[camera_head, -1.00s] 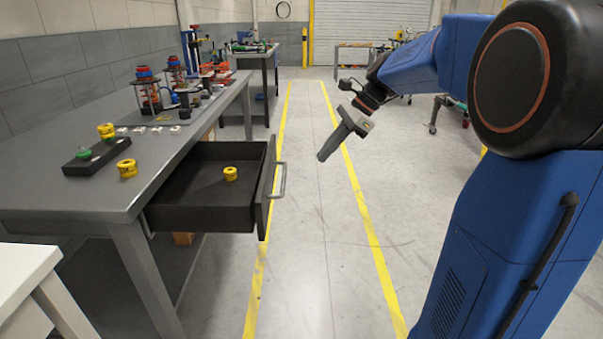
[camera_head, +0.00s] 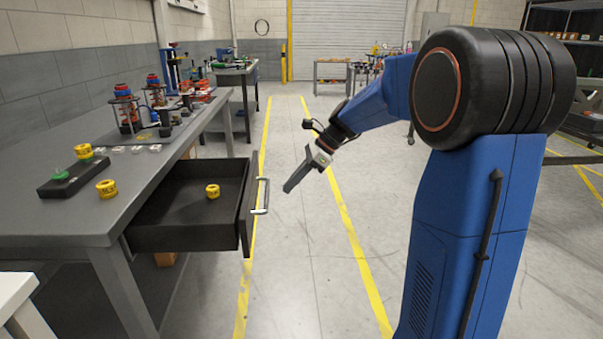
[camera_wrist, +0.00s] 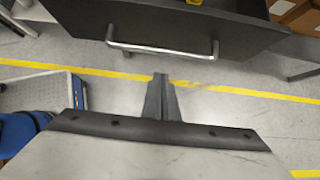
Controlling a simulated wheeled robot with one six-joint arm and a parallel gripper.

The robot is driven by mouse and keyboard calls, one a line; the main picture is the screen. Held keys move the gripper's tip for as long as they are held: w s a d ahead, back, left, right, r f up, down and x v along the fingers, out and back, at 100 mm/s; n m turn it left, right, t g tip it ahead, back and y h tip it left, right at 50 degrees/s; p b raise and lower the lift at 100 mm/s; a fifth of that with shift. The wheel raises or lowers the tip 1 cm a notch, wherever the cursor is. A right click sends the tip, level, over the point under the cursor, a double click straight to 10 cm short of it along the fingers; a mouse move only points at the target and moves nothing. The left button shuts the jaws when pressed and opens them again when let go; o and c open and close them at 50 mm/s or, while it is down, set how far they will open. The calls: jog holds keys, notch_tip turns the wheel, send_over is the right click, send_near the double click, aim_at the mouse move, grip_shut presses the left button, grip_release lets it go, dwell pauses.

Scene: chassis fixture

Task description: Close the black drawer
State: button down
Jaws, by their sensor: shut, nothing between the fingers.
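The black drawer (camera_head: 185,238) is pulled out from under the grey workbench in the head view. A yellow ring-shaped part (camera_head: 212,191) lies inside it. Its metal handle (camera_head: 263,196) is on the front panel, facing right. My gripper (camera_head: 287,189) is shut and empty, a short way right of the handle, pointing down and left, with a gap between them. In the wrist view my gripper's fingers (camera_wrist: 161,78) are together, pointing at the drawer front (camera_wrist: 170,22). The handle bar (camera_wrist: 160,49) lies just beyond the fingertips there.
The grey workbench (camera_head: 60,212) holds yellow parts (camera_head: 106,188), a black block (camera_head: 73,178) and several red-topped assemblies. A white table corner (camera_head: 12,290) is at lower left. The floor between the yellow lines is clear.

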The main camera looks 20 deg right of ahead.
jog(key=shift+w+a+f, duration=0.15)
jog(key=shift+w+a, duration=0.05)
jog(key=shift+a, duration=0.4)
jog(key=shift+w+a+f, duration=0.1)
jog(key=shift+w+a, duration=0.1)
jog(key=shift+a, duration=0.45)
jog(key=shift+w+a+f, duration=0.15)
jog(key=shift+w+a, duration=0.05)
jog(key=shift+a, duration=0.4)
send_over(188, 208)
